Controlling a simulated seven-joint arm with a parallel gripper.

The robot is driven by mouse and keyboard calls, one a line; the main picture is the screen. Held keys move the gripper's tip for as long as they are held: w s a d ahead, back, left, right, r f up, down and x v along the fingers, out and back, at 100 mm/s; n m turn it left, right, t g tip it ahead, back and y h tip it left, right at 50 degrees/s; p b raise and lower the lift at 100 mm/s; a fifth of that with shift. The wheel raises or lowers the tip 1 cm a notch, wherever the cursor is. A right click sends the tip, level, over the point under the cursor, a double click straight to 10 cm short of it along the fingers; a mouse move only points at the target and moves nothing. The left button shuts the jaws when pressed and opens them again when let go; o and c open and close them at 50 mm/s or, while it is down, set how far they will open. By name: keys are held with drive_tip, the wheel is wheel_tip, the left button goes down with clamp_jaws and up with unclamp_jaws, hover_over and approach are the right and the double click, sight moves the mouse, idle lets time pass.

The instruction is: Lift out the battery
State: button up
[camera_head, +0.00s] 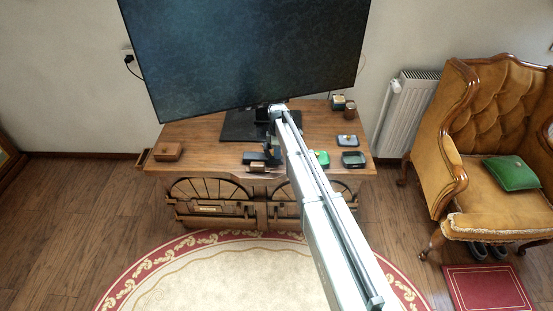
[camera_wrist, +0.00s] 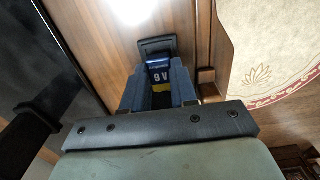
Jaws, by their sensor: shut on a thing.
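The battery (camera_wrist: 158,66), dark blue with "9 V" on it and a yellow part, shows in the wrist view between the two blue fingers of my gripper (camera_wrist: 157,80). My gripper is shut on it. A black holder (camera_wrist: 157,44) lies just beyond the battery on the wooden top; I cannot tell whether the battery still sits in it. In the head view my gripper (camera_head: 272,150) is low over the front of the cabinet top, by a small black item (camera_head: 253,158). The battery is not clear there.
A large monitor (camera_head: 245,50) leans over the cabinet top (camera_head: 205,135), its black base behind my gripper. A brown box (camera_head: 169,151) is left, with bare wood between.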

drive_tip(key=shift+r, duration=2.1)
